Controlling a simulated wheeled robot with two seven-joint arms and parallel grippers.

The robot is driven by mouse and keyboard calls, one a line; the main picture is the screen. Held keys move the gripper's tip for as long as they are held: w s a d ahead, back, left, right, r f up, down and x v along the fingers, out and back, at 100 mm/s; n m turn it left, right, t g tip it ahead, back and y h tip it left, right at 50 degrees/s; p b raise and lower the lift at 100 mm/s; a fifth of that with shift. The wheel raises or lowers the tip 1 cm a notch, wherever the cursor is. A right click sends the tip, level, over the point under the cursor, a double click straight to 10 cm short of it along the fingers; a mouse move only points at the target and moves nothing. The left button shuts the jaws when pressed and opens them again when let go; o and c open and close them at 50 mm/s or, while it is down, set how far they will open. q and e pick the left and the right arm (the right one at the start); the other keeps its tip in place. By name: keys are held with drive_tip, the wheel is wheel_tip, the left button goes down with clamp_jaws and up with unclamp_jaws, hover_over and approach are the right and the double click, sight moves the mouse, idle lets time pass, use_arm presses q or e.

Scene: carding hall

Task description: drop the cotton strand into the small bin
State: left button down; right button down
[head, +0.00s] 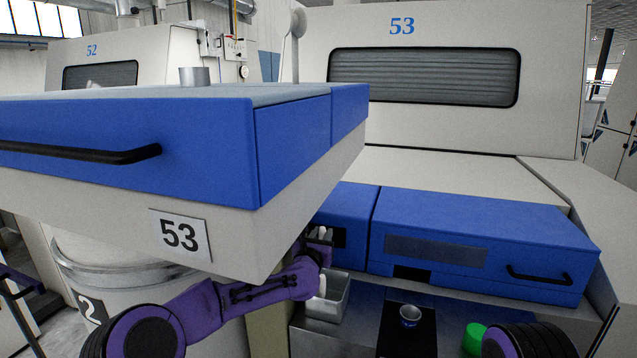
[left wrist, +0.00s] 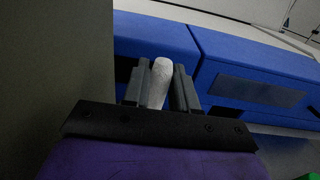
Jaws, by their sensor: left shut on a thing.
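My left gripper (head: 320,236) is at the centre of the head view, beside the lower corner of the blue-and-cream cabinet. It is shut on the white cotton strand (left wrist: 158,84), which stands between the two grey fingers in the left wrist view. In the head view a white piece of the strand (head: 322,285) shows below my wrist, in front of the small bin. The small bin (head: 326,308) is a grey metal box on the ledge, just below my left gripper. My forearm hides part of its left side. My right gripper is not in view.
The overhanging cabinet marked 53 (head: 200,180) is close above my left arm. A blue drawer front (head: 485,235) is behind the bin. A large can (head: 120,275) is at left.

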use_arm(q)
drive_tip(key=shift+w+f, duration=0.1)
drive_tip(key=shift+f, duration=0.45)
drive_tip(key=c, duration=0.8)
unclamp_jaws()
drive_tip(key=b+v, duration=0.4)
drive_tip(key=v, duration=0.6)
drive_tip(key=shift+s, duration=0.4)
